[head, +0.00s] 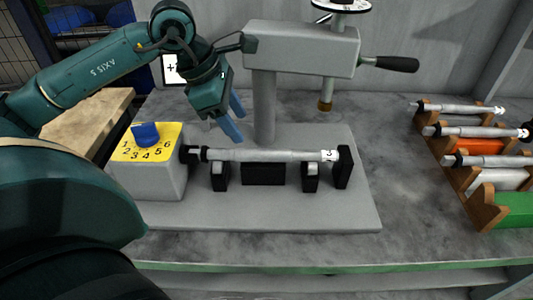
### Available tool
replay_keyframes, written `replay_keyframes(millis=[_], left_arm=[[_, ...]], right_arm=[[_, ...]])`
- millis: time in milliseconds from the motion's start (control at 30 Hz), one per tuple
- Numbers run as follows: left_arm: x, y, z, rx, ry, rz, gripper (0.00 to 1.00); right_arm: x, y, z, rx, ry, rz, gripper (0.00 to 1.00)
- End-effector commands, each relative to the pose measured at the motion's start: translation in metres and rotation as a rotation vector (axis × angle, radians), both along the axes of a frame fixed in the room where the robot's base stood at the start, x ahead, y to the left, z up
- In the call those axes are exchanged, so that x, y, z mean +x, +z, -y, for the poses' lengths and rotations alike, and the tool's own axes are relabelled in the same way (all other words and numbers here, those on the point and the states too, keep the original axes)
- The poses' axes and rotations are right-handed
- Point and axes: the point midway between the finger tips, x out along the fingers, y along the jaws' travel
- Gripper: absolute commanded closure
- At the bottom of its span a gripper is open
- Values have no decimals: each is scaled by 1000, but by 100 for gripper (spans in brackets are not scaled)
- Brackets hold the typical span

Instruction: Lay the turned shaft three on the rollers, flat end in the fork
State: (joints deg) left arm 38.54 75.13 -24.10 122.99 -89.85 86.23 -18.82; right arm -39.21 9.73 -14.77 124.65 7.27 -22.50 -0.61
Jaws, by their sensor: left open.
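The turned shaft three (270,155), a grey bar with a white tag marked 3 near its right end, lies level across the black roller supports (220,177) of the grinder. Its left end meets the dark fork (190,154) beside the dial box; whether the flat sits fully inside the fork is too small to tell. Its right end is by a black upright stop (343,167). My left gripper (236,120) is open and empty, with blue fingers above and behind the shaft's left part, apart from it.
A yellow dial plate with a blue knob (146,134) tops the box at left. A grey column and head with a black-handled lever (390,64) rise behind the shaft. A wooden rack (487,215) at right holds several other shafts. The bench between grinder and rack is clear.

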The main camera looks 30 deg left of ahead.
Motion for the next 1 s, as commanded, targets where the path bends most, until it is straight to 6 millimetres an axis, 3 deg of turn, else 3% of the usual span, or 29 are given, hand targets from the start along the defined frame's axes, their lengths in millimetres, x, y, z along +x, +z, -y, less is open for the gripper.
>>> replay_keyframes(millis=[133,467,700,1000], left_arm=[[7,-26,9,-4,-1,-3,48],[16,-51,20,-6,-2,-3,48],[26,-81,32,-6,0,-3,48],[28,-87,33,-5,0,0,48]], right_arm=[[0,1,0,1,0,0,100],[0,4,0,-3,0,1,100],[0,5,1,-13,1,-1,100],[0,4,2,-16,1,-1,100]])
